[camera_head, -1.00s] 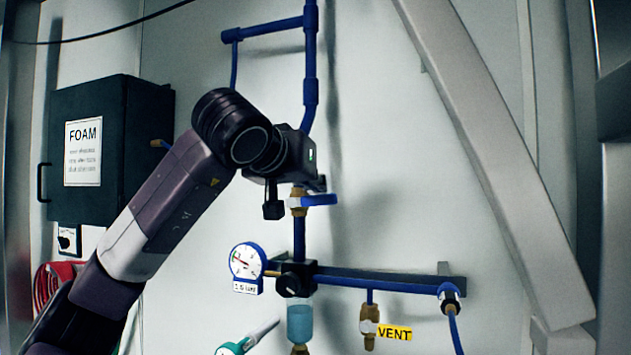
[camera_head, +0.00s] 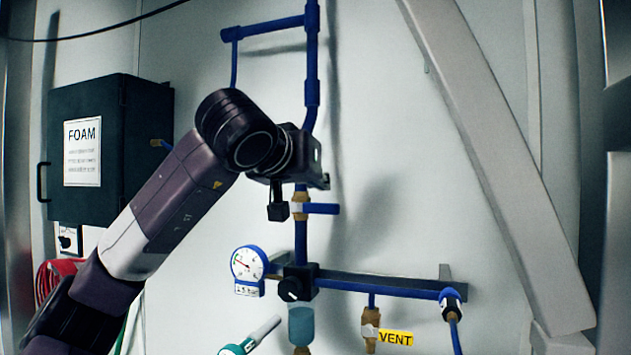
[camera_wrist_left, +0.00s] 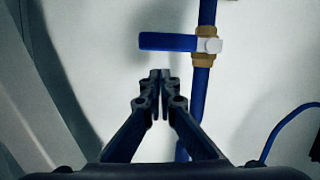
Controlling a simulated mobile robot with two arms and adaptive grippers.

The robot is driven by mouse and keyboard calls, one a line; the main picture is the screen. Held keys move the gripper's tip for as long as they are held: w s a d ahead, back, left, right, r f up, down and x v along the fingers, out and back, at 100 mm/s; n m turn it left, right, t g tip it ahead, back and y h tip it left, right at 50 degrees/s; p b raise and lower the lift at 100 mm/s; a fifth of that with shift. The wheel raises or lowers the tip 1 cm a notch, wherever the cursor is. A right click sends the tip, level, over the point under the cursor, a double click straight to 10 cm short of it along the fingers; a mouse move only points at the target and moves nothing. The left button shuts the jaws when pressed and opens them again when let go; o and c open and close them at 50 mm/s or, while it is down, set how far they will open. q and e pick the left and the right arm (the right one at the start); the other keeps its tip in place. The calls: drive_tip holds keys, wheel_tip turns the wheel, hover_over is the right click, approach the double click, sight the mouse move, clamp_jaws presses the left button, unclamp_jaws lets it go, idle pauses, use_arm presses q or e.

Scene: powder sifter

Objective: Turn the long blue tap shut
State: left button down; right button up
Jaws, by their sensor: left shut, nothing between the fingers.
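The long blue tap (camera_head: 322,209) is a blue lever on a brass valve (camera_head: 300,203) on the upright blue pipe. The lever points right, about level and square across the pipe. It also shows in the left wrist view (camera_wrist_left: 167,41), pointing left from the brass fitting. My left gripper (camera_head: 308,168) is just above the valve in the head view, its fingers mostly hidden. In the left wrist view its fingers (camera_wrist_left: 160,74) are shut and empty, apart from the lever in the picture. My right gripper is not in view.
A round gauge (camera_head: 249,264) and a black knob (camera_head: 292,288) sit below the valve. A horizontal blue pipe runs right above a yellow VENT label (camera_head: 396,338). A dark FOAM box (camera_head: 110,200) hangs at left. A grey diagonal beam (camera_head: 480,150) crosses the right side.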

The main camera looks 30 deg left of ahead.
use_arm(q)
drive_tip(key=r+b+v, duration=0.1)
drive_tip(key=b+v, duration=0.2)
drive_tip(key=v, duration=0.7)
drive_tip(key=shift+r, duration=0.4)
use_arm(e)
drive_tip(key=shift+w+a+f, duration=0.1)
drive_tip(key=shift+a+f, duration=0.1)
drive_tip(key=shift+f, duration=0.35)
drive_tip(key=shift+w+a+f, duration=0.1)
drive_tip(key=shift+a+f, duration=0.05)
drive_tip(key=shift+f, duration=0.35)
use_arm(q)
drive_tip(key=shift+s+d, duration=0.1)
drive_tip(key=shift+d, duration=0.05)
